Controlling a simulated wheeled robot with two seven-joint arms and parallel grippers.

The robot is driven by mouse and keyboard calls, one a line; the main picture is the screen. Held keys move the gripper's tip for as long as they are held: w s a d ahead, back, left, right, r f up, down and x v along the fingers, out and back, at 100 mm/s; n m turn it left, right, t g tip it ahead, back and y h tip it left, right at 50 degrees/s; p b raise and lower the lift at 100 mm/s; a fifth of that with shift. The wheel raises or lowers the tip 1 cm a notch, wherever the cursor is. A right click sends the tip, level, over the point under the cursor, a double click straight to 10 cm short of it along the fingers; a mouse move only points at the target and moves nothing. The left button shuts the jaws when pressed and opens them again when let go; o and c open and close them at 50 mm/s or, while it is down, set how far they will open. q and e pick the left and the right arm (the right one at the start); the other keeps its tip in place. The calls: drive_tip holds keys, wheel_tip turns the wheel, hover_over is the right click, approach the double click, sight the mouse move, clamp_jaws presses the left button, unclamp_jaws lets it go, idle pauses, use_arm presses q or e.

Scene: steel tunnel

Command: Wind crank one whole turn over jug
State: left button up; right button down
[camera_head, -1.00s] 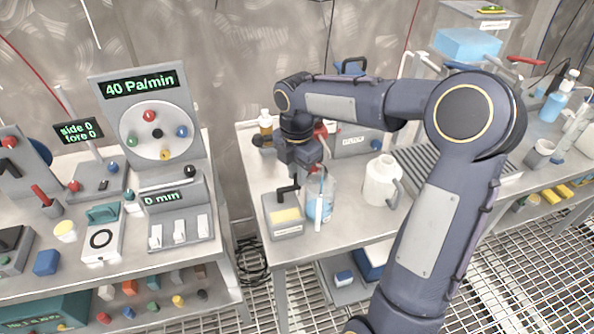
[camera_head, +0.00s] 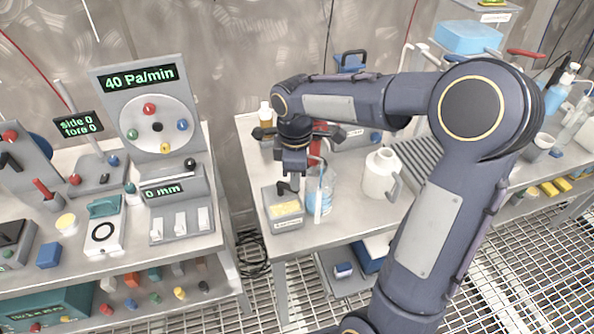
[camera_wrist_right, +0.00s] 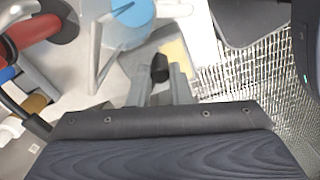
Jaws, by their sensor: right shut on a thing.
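A grey box with a pale yellow panel (camera_head: 285,209) stands at the near left corner of the middle table, with a small black crank (camera_head: 283,188) on top. My right gripper (camera_head: 291,178) points down over the box, shut on the crank's black knob, which shows between the fingers in the wrist view (camera_wrist_right: 160,68). A clear jug (camera_head: 327,182) with blue liquid stands just right of the box, with a pale upright tube at its front. The jug's blue contents also show in the wrist view (camera_wrist_right: 130,20). My left gripper is out of view.
A white handled canister (camera_head: 381,174) stands right of the jug. An amber bottle (camera_head: 266,113) and a red-topped item stand behind my gripper. Left, across a gap, a bench holds a dial panel (camera_head: 150,110). The table front between box and canister is mostly clear.

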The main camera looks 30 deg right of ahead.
drive_tip(key=shift+s+a+m, duration=0.15)
drive_tip(key=shift+a+m, duration=0.15)
drive_tip(key=shift+m, duration=0.55)
drive_tip(key=shift+s+a+m, duration=0.1)
drive_tip(key=shift+a+m, duration=0.2)
drive_tip(key=shift+m, duration=0.55)
drive_tip(key=c, duration=1.3)
unclamp_jaws()
wheel_tip(320, 180, up, 8)
drive_tip(key=shift+f, duration=0.1)
